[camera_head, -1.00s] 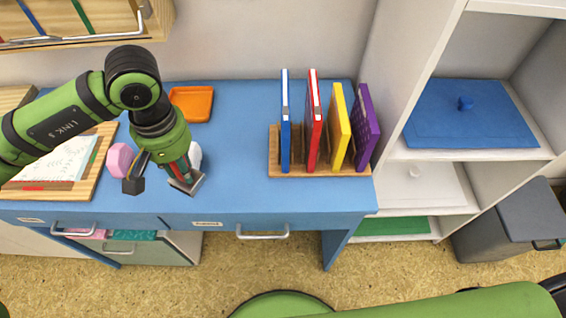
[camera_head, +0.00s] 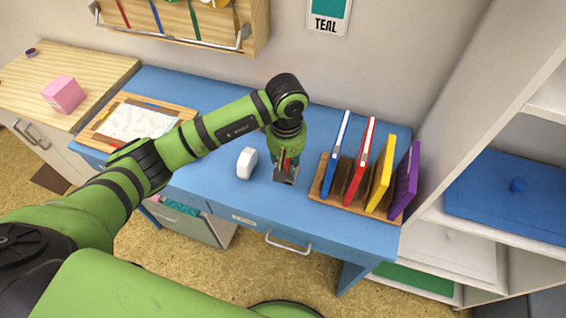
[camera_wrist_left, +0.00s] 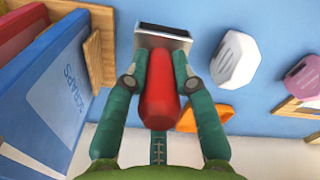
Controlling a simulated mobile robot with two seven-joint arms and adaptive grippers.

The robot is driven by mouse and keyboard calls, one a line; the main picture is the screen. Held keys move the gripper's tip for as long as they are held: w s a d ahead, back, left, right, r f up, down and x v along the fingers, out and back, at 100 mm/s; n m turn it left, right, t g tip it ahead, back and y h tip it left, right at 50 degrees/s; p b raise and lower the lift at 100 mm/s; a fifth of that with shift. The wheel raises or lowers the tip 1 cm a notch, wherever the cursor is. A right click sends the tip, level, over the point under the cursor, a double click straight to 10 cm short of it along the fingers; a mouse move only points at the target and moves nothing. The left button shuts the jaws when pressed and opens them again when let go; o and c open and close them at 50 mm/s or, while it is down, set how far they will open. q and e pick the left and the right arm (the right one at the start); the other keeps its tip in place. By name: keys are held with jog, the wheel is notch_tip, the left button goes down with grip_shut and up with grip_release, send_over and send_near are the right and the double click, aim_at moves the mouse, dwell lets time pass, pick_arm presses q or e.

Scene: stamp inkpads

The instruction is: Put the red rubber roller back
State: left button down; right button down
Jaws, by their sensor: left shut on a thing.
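The red rubber roller has a red handle (camera_wrist_left: 158,90) and a grey and dark head (camera_wrist_left: 163,36). My left gripper (camera_wrist_left: 159,80) is shut on the handle, one finger on each side. In the head view my left gripper (camera_head: 285,170) hangs just over the blue desk, with the roller's grey head (camera_head: 284,177) low, between a white block and the book rack. I cannot tell whether the head touches the desk. My right gripper is not in view.
A wooden rack (camera_head: 318,190) with upright binders stands close on the right. A white block (camera_head: 247,163) is left of the gripper. An orange tray (camera_wrist_left: 205,117) and a pink block (camera_wrist_left: 306,76) show in the wrist view. A wooden wall holder (camera_head: 258,30) hangs above.

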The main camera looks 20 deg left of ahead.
pick_arm(q)
jog(key=shift+w+a+f, duration=0.55)
jog(key=shift+w+a, duration=0.05)
jog(key=shift+w, duration=0.15)
jog(key=shift+w+f, duration=0.1)
jog(key=shift+f, duration=0.15)
notch_tip(320, 180, down, 3)
jog(key=shift+f+p, duration=0.1)
jog(key=shift+p, duration=0.85)
jog(key=shift+f, duration=0.25)
jog(key=shift+f, duration=0.2)
jog(key=c, duration=1)
grip_release()
